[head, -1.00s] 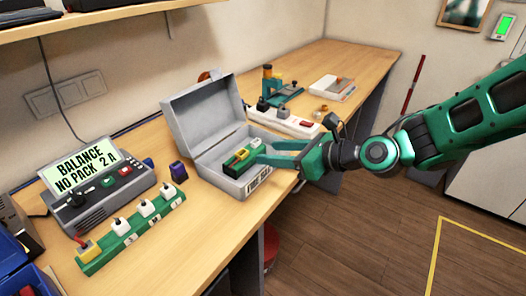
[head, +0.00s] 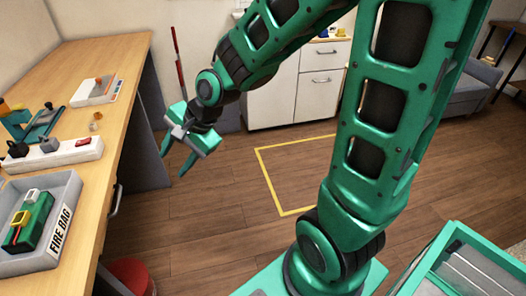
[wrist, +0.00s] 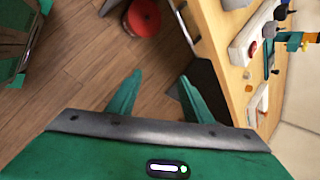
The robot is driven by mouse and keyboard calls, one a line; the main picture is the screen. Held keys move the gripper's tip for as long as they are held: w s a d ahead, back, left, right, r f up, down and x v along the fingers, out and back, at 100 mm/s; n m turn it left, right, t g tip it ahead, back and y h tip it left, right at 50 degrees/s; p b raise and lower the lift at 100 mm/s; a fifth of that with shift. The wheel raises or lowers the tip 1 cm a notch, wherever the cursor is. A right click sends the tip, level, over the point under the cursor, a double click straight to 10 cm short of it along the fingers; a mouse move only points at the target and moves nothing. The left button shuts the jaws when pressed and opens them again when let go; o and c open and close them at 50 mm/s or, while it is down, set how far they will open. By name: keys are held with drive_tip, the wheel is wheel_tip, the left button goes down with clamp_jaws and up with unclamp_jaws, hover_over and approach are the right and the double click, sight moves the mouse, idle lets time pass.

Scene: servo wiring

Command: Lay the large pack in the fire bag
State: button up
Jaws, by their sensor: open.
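The fire bag (head: 62,232) is a grey box with a FIRE BAG label on its front wall, at the left of the head view on the table. A green pack (head: 34,222) with yellow and white connectors and a red mark lies inside it, which I take to be the large pack. The bag's left part and lid are out of frame. My gripper (head: 177,160) is open and empty, off the table's right edge above the floor and well apart from the bag. Its spread fingers show in the wrist view (wrist: 160,80) with nothing between them.
A white power strip (head: 60,152) with a red switch and plugs stands behind the bag. A teal press (head: 38,125) and a white tray (head: 97,90) are farther back. A red stool (head: 128,276) stands below the table edge.

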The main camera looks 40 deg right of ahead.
drive_tip(key=s+d+r+n+g+h, duration=0.1)
drive_tip(key=s+d+n+h, duration=0.1)
drive_tip(key=s+d, duration=0.6)
drive_tip(key=s+d+r+n+g+h, duration=0.1)
drive_tip(key=s+d+n+h, duration=0.15)
drive_tip(key=d, duration=0.85)
drive_tip(key=s+d+n+g, duration=0.1)
drive_tip(key=s+d, duration=0.2)
drive_tip(key=s, duration=0.3)
drive_tip(key=s+d+r+n+g, duration=0.1)
drive_tip(key=s+d+g, duration=0.1)
drive_tip(key=s, duration=0.5)
drive_tip(key=shift+s+d+r+n, duration=0.2)
drive_tip(key=shift+d+r+n, duration=0.15)
drive_tip(key=shift+d, duration=0.35)
